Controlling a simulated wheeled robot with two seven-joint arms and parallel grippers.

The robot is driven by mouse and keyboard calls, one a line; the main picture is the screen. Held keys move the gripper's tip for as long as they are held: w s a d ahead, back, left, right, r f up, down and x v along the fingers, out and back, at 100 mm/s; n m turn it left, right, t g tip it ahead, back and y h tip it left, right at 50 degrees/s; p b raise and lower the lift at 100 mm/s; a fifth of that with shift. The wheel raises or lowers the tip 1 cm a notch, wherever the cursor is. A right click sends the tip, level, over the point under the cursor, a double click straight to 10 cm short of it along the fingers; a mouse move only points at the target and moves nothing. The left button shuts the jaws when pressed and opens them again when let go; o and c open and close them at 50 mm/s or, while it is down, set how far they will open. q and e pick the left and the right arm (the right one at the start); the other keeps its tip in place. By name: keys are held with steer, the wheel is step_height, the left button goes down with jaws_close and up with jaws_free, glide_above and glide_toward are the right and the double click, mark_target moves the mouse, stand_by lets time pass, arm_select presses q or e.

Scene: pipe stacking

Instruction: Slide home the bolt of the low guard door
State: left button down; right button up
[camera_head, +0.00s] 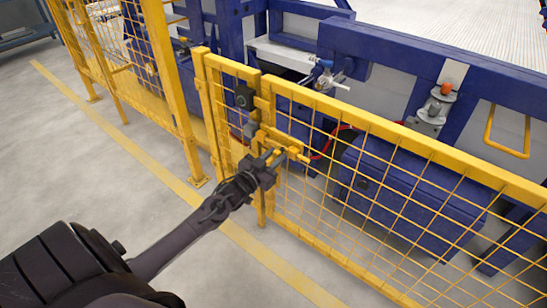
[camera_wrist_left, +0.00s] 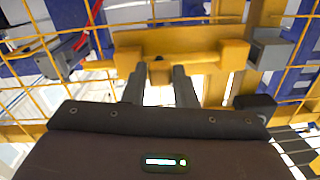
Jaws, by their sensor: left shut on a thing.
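The low guard door is a yellow frame with wire mesh (camera_head: 400,135) in the head view. Its yellow bolt assembly (camera_head: 279,138) sits at the door's left upright; it also spans the top of the left wrist view (camera_wrist_left: 190,42). A yellow rod end (camera_wrist_left: 98,65) sticks out past the left block there. My left gripper (camera_head: 274,155) reaches the bolt from the front. My right gripper is not in view.
A taller yellow mesh fence (camera_head: 165,75) stands left of the door. Blue machinery (camera_head: 400,190) and a red cable (camera_head: 322,155) are behind the mesh. The grey floor (camera_head: 100,150) in front is clear, with a yellow line along it.

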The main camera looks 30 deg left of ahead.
mark_target(267, 140)
arm_select(q)
steer(key=a, duration=0.6)
steer(key=shift+w+a+r, duration=0.1)
steer(key=shift+w, duration=0.15)
steer(key=c, duration=1.5)
jaws_free()
steer(key=o, duration=0.3)
steer(key=shift+o, duration=0.2)
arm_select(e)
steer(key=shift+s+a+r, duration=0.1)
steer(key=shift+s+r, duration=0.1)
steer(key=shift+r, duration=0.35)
arm_select(q)
steer(key=shift+s, duration=0.1)
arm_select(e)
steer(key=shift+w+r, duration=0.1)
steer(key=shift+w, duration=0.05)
